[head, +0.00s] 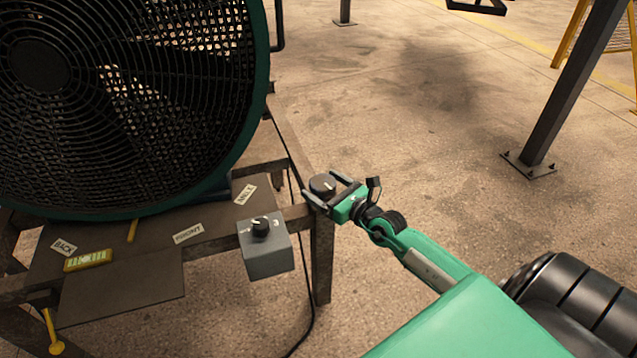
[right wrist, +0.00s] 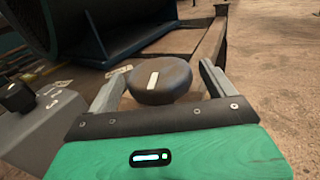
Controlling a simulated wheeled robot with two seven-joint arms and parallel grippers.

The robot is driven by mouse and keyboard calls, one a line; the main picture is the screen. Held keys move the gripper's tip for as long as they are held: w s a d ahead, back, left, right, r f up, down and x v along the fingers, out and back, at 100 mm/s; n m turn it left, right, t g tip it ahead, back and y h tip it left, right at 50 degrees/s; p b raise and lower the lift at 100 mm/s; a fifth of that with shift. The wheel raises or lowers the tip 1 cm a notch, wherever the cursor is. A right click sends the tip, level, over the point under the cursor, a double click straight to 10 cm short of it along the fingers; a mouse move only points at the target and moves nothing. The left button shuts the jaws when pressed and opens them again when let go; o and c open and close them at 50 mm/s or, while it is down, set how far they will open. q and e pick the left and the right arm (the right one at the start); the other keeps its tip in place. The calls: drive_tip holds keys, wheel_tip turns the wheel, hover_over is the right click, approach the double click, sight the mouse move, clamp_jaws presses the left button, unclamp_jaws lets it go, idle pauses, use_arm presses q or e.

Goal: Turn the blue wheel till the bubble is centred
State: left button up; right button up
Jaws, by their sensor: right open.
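My right gripper (head: 320,184) is open, with its two fingers on either side of a dark round wheel (head: 324,187) at the frame's right corner. In the right wrist view the wheel (right wrist: 175,85) has a white mark on top and sits between the fingers (right wrist: 163,70), with gaps visible at its sides. It looks dark grey; I see no wheel that is clearly blue. A yellow level with a green vial (head: 88,260) lies on the plate at left; its bubble is too small to place. My left gripper is not in view.
A large green fan (head: 250,110) stands on the metal frame. A grey box with a black knob (head: 268,257) is left of my right gripper, near it. Paper labels (head: 188,233) lie on the plate. A dark post (head: 570,90) stands at right; the floor between is clear.

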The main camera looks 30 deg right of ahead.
drive_tip(key=shift+x, duration=0.8)
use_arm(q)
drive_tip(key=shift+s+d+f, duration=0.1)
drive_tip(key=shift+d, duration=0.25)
use_arm(e)
drive_tip(key=shift+w, duration=0.3)
drive_tip(key=c, duration=1)
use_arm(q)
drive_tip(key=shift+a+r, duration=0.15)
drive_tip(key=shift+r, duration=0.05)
use_arm(e)
drive_tip(key=shift+r+m+h+p, duration=0.3)
drive_tip(key=shift+h+p, duration=0.1)
drive_tip(key=shift+p, duration=0.75)
drive_tip(key=shift+w+d+m+h+p, duration=0.15)
drive_tip(key=shift+m+h+p, duration=0.4)
drive_tip(key=shift+p, duration=0.7)
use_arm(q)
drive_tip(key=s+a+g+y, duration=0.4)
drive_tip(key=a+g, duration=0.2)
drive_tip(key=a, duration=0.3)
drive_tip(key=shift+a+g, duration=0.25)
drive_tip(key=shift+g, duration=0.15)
use_arm(e)
drive_tip(key=shift+f+h, duration=0.15)
drive_tip(key=shift+h, duration=0.1)
